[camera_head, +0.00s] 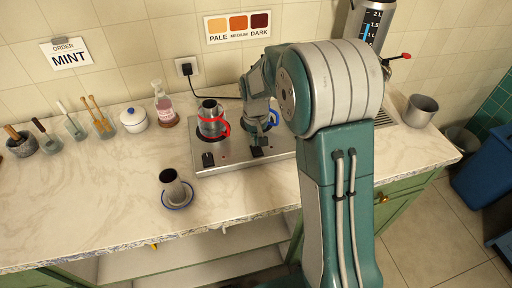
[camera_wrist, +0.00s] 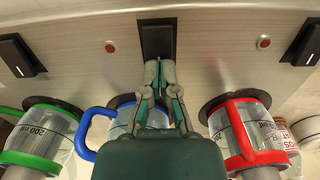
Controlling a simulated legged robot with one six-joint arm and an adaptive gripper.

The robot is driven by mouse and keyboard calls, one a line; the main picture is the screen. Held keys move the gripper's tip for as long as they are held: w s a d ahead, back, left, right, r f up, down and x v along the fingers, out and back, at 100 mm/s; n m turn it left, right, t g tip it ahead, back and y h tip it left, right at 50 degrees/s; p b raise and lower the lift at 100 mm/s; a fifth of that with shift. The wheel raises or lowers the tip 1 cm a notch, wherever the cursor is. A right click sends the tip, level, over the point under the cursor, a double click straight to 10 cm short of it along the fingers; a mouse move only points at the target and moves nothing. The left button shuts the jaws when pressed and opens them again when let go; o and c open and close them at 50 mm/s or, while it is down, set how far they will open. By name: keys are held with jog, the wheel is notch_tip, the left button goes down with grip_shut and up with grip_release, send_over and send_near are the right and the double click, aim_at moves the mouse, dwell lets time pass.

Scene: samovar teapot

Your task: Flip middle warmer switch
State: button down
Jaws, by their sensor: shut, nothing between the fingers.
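The warmer (camera_head: 225,166) is a flat metal unit on the counter with black switches along its front. The middle switch (camera_wrist: 157,36) is a black rocker at top centre in the wrist view; it also shows in the head view (camera_head: 257,152). My gripper (camera_wrist: 158,72) is shut and empty, its fingertips at the switch's lower edge in the wrist view; I cannot tell whether they touch. Two other switches show at left (camera_wrist: 20,54) and right (camera_wrist: 303,46). A blue-handled pot (camera_wrist: 122,122) stands behind my fingers, mostly hidden by my arm in the head view.
A red-banded pot (camera_wrist: 240,128) and a green-banded pot (camera_wrist: 42,138) flank the blue one. Jars and a pink bottle (camera_head: 164,108) line the wall. The left counter front is clear.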

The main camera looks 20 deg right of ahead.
jog(key=shift+f, duration=0.25)
jog(key=shift+r, duration=3.55)
jog(key=shift+s+r, duration=0.1)
jog(key=shift+r, duration=0.1)
jog(key=s+r+t, duration=0.2)
jog(key=s+r, duration=0.1)
jog(key=s, duration=0.5)
jog(key=s+r+t, duration=0.1)
jog(key=s+r, duration=0.3)
jog(key=s, duration=0.5)
jog(key=s+r+t, duration=0.2)
jog(key=s+r, duration=0.2)
jog(key=s, duration=0.5)
jog(key=shift+r+t, duration=0.25)
jog(key=shift+t, duration=0.05)
